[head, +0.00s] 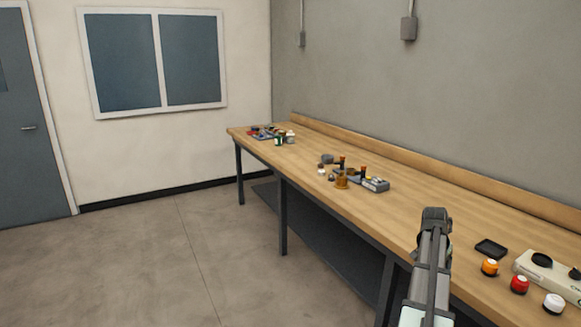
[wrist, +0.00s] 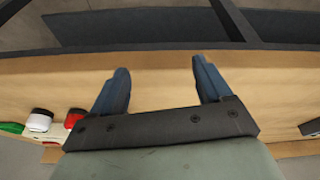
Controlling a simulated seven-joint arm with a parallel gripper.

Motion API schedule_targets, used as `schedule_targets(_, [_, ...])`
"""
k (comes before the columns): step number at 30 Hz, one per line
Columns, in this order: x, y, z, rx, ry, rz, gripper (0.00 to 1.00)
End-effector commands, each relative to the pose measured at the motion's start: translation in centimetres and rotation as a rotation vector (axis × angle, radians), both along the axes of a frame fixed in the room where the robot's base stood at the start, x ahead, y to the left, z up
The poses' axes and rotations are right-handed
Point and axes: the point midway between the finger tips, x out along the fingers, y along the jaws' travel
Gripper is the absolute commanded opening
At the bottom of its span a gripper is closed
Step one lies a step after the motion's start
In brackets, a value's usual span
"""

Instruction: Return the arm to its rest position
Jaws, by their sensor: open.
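My arm (head: 432,265) rises in the lower right of the head view, in front of the workbench (head: 450,205). I cannot make out the fingers there. In the wrist view my gripper (wrist: 158,78) is open, its two blue fingers spread apart with nothing between them. The fingers show against the wooden bench top and its front edge. I cannot tell how far above or in front of the bench they are.
A black tray (head: 491,249), orange jar (head: 489,267), red jar (head: 519,284), white jar (head: 553,303) and pale device (head: 556,274) stand on the bench's near right part. Further off are a middle cluster (head: 352,178) and a far cluster (head: 275,134). The floor left is clear.

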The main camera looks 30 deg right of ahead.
Motion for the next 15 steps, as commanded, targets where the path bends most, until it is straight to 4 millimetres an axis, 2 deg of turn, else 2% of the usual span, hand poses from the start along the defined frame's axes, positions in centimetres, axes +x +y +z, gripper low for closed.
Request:
schedule_targets(1, [1.7, 2.2, -1.3, 0.011, 0.007, 0.048, 0.78])
schedule_targets(6, [6.5, 8.4, -4.9, 0.041, 0.022, 0.197, 0.78])
schedule_targets(11, [10.2, 14.6, -8.2, 0.067, 0.039, 0.338, 0.78])
schedule_targets(15, [12.8, 20.3, -10.8, 0.090, 0.055, 0.459, 0.78])
